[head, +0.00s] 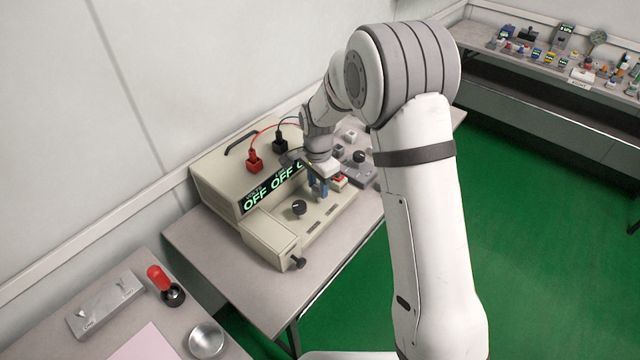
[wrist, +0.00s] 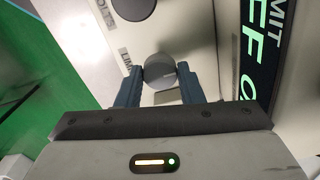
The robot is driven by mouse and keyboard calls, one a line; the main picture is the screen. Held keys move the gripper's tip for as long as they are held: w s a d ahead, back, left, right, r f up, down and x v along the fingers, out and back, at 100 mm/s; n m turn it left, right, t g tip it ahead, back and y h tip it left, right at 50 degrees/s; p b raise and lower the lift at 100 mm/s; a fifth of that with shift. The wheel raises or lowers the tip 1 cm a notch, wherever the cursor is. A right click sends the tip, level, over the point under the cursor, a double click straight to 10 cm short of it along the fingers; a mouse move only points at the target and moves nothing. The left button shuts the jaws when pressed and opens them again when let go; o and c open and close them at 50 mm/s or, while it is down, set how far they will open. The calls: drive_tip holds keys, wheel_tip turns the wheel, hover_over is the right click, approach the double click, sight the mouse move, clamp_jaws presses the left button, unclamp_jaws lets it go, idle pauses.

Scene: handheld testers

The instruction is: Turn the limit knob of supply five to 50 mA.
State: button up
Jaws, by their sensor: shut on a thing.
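The supply (head: 215,175) is a beige box on the bench, with a green-lit display (head: 270,188) reading OFF in its visible fields. My gripper (head: 318,188) reaches down over its sloped front panel. In the wrist view its two blue fingers are shut on a round grey limit knob (wrist: 160,70), one on each side. A partly covered label starting "LIM" stands beside that knob. The knob's pointer and scale cannot be read. A second, dark knob (head: 299,207) sits nearby on the panel, by the "VOLTS" label; it also shows in the wrist view (wrist: 133,5).
Red (head: 254,163) and black (head: 280,143) plugs with leads stand on the supply's top. A red button (head: 340,180) is close to my gripper. A grey switch box (head: 105,305) and a red-handled lever (head: 160,281) are at front left. The wall is close behind.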

drive_tip(key=shift+c, duration=1.4)
drive_tip(key=shift+d, duration=0.15)
